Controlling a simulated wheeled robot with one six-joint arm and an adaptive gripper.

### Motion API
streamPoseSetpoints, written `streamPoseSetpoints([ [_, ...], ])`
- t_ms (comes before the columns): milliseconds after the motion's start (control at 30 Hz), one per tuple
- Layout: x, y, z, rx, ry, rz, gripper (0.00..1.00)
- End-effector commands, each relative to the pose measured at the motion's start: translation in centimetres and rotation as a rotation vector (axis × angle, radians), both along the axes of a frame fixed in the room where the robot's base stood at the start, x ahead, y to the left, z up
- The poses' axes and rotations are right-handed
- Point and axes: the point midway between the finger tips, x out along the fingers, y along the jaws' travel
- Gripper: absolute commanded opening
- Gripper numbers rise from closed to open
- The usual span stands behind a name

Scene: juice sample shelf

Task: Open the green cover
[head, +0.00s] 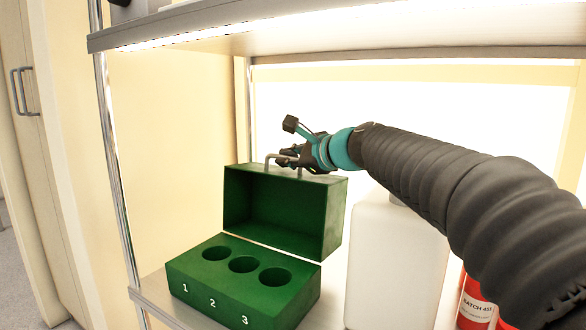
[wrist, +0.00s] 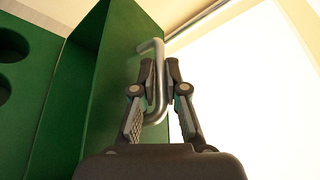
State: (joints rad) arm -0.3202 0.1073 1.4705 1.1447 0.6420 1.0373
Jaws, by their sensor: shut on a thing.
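The green cover (head: 325,222) stands raised at the back of the green box base (head: 190,284), its hollow inside facing forward. A grey metal handle (head: 270,158) sits on the cover's top side. My gripper (head: 285,156) is shut on this handle. In the wrist view the fingers (wrist: 160,80) close around the handle (wrist: 157,105), with the cover (wrist: 118,75) behind it. Part of the base (wrist: 25,75) shows at the left there.
A white container (head: 395,265) stands right of the box, under my arm. A red bottle labelled BATCH (head: 476,305) is partly hidden at the lower right. An upper shelf board (head: 330,35) runs above my arm. A metal post (head: 115,160) stands at the left.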

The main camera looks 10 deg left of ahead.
Motion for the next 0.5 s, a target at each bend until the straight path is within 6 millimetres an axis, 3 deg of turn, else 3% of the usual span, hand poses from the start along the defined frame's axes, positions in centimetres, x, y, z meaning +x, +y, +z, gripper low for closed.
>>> streamPoseSetpoints([
  [133,-1.27,0.45,0.12,-0.02,-0.06,0.002,0.0],
  [467,-1.4,0.48,0.43,-0.027,-0.072,0.001,0.0],
  [500,-1.4,0.48,0.43,-0.026,-0.071,0.001,0.19],
])
